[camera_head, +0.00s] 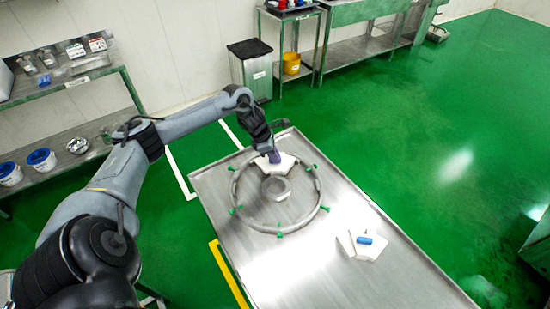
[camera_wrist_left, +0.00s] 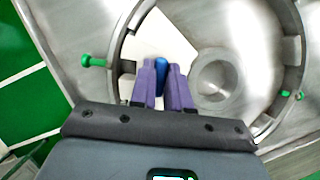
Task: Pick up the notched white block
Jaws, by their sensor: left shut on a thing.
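A white block (camera_head: 285,164) with a blue handle lies at the upper part of a metal ring (camera_head: 236,190) on the table. It also shows in the left wrist view (camera_wrist_left: 158,35), inside the ring's wall, beside a round hub. My left gripper (camera_head: 273,157) is over this block. In the left wrist view its purple fingers (camera_wrist_left: 163,70) stand on both sides of the blue handle (camera_wrist_left: 161,72) and are shut on it. A second white block (camera_head: 349,246) with a blue handle lies on the table outside the ring, at lower right. My right gripper is not in view.
The steel table (camera_head: 300,270) has free room around the second block. Green knobs (camera_head: 325,209) stick out around the ring, and the round hub (camera_head: 275,188) sits at its centre. Shelves (camera_head: 70,80) with containers stand at left; a bin (camera_head: 250,70) is behind.

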